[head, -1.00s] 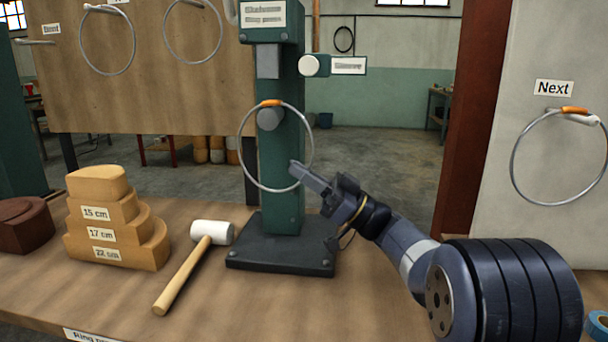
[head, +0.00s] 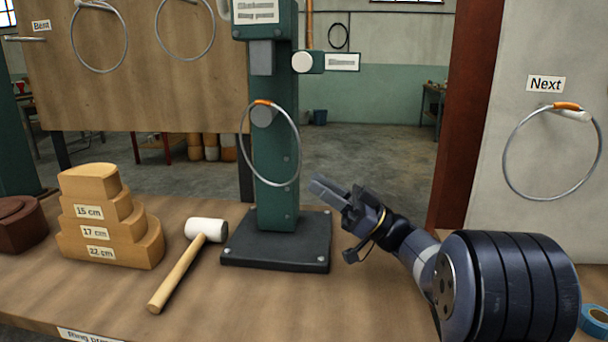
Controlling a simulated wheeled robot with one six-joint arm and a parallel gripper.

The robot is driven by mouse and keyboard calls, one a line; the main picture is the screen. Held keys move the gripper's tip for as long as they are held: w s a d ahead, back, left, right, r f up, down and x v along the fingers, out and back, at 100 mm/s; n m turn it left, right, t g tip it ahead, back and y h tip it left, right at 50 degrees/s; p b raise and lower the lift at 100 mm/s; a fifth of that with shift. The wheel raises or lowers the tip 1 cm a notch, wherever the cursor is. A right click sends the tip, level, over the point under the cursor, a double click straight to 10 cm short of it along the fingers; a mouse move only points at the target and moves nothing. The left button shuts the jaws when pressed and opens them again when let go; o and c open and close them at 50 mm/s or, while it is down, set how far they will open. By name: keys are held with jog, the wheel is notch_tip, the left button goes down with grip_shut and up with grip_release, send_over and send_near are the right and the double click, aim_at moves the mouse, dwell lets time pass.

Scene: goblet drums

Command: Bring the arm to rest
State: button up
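My gripper (head: 316,186) is in the air in front of the green press column (head: 276,150), just right of it and above its dark base (head: 277,242). Its fingers point up and left. I see nothing held in it, but the gap between the fingers is too unclear to judge. A metal ring with an orange band (head: 298,150) hangs on the round peg of the press, apart from the gripper. My arm reaches in from the lower right.
Another orange-banded ring (head: 505,165) hangs under the "Next" sign (head: 546,84). Blue tape (head: 594,322) lies at the lower right.

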jog(key=v, duration=0.5)
jog(key=shift+f, duration=0.1)
jog(key=s+r+p+x, duration=0.1)
jog(key=s+x, duration=0.1)
jog(key=x, duration=0.9)
jog(key=shift+w+r, duration=0.2)
jog(key=shift+w, duration=0.25)
